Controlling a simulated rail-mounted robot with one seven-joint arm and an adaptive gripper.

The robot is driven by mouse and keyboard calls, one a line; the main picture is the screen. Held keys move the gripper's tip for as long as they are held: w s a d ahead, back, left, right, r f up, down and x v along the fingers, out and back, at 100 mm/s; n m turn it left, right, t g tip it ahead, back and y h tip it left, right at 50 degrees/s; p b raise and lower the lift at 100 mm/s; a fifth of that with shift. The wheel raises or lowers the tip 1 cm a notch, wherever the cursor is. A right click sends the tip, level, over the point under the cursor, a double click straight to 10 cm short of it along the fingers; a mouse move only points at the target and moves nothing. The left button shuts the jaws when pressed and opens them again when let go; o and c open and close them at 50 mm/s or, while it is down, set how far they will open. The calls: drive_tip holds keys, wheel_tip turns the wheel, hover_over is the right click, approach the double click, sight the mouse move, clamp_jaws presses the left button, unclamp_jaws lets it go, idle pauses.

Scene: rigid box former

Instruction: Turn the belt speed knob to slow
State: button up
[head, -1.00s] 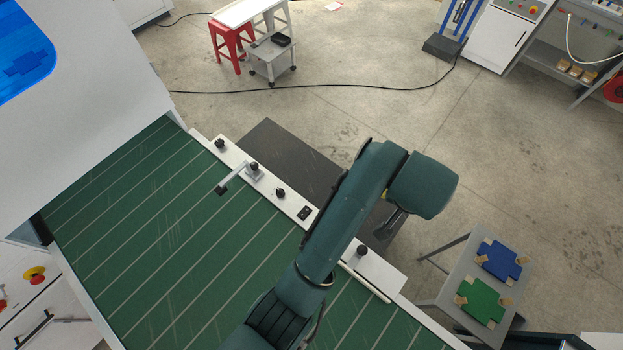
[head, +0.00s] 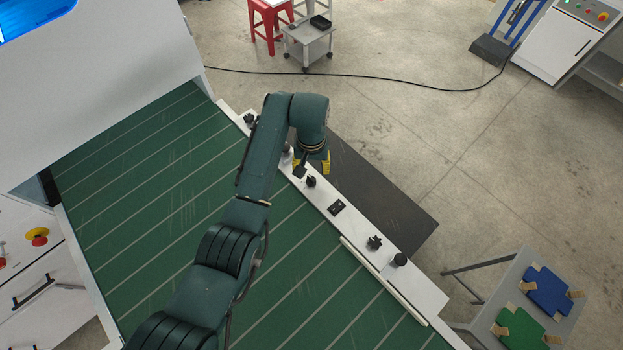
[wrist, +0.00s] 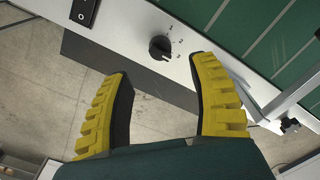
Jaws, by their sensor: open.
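A round black knob (wrist: 160,47) with small printed marks beside it sits on the white rail panel in the wrist view. It also shows in the head view (head: 311,181). In the head view my gripper (head: 313,164) hangs at the rail, close to this knob.
A black rocker switch (wrist: 84,11) is left of the knob in the wrist view. A metal bracket (wrist: 290,100) stands on the right. More knobs (head: 374,242) sit along the rail (head: 355,226) beside the green belt (head: 130,150). A table with blue and green pieces (head: 549,291) stands at lower right.

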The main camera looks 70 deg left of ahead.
sight(311, 178)
wheel_tip(311, 178, down, 8)
drive_tip(key=shift+r+b, duration=0.1)
drive_tip(key=shift+b, duration=0.2)
clamp_jaws()
